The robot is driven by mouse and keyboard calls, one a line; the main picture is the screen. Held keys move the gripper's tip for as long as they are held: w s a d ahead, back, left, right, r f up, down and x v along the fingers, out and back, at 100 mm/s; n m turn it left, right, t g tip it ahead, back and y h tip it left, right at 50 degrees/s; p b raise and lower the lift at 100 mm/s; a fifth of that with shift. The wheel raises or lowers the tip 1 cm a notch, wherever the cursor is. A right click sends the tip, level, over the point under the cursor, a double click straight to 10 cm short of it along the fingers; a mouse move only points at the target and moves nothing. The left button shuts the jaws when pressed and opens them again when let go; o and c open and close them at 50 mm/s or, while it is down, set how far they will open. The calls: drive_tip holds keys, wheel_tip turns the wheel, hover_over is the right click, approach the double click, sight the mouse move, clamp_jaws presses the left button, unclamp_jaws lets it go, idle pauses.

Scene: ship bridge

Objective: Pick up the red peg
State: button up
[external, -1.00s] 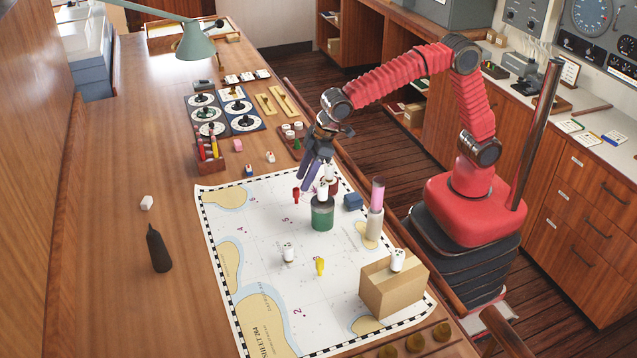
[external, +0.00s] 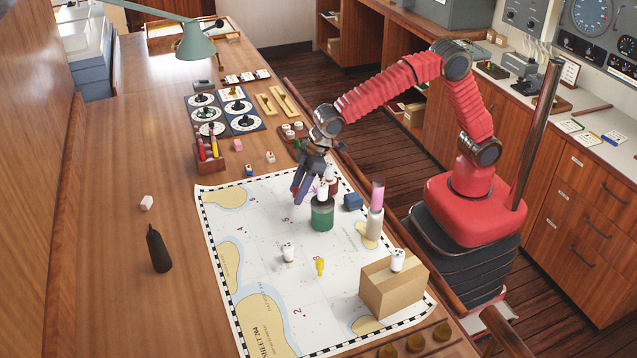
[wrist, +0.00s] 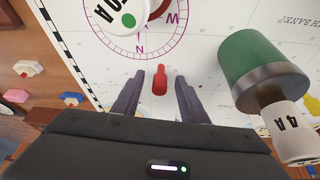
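The red peg (wrist: 160,80) stands on the chart sheet (wrist: 205,50), seen from above in the wrist view. My gripper (wrist: 158,100) is open, with its two dark fingers on either side of the peg and a gap showing on each side. I cannot tell whether the fingertips touch the chart.
A green cylinder (external: 321,214) with a white top labelled 4A stands close to the right of my gripper. A white-topped piece (wrist: 120,15) is just ahead in the wrist view.

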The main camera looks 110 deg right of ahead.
drive_tip(key=shift+c, duration=0.4)
clamp_jaws()
